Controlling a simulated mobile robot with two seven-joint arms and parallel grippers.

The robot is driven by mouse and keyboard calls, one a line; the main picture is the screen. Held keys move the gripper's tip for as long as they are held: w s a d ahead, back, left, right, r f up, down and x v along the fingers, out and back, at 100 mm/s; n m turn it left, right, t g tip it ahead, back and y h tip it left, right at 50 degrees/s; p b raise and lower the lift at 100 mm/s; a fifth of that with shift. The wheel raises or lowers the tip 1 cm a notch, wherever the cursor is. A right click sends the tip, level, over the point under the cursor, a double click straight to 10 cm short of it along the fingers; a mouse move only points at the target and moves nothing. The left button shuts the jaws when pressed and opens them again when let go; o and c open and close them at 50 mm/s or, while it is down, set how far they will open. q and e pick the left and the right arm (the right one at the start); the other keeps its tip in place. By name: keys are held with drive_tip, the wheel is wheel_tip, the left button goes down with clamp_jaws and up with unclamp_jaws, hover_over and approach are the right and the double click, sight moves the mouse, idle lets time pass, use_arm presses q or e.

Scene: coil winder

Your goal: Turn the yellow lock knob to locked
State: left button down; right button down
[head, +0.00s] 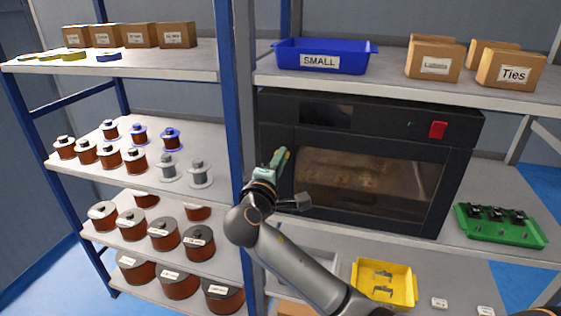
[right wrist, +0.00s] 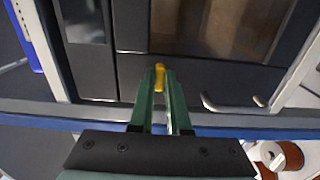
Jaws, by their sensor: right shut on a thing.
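The yellow lock knob (right wrist: 159,72) shows in the right wrist view as a small upright bar on the dark front of the machine. My right gripper (right wrist: 160,80) has its two green fingertips on either side of the knob and is shut on it. In the head view my right gripper (head: 283,156) is at the left part of the front of the black machine (head: 360,112), left of its window. There the gripper hides the knob. I cannot read any lock marking. My left gripper is not in view.
A curved metal handle (right wrist: 232,105) lies right of the fingers in the right wrist view. A blue post (head: 236,120) stands close left of my arm. Spools fill the left shelves. A blue bin (head: 318,58) sits above, a yellow bin (head: 402,295) below, and a green tray (head: 500,232) right.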

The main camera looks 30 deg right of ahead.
idle(0.3)
drive_tip(key=c, duration=0.9)
unclamp_jaws()
drive_tip(key=shift+a, duration=0.1)
drive_tip(key=b+v, duration=0.1)
drive_tip(key=v, duration=1.1)
drive_tip(key=shift+s+a, duration=0.1)
drive_tip(key=shift+s, duration=0.1)
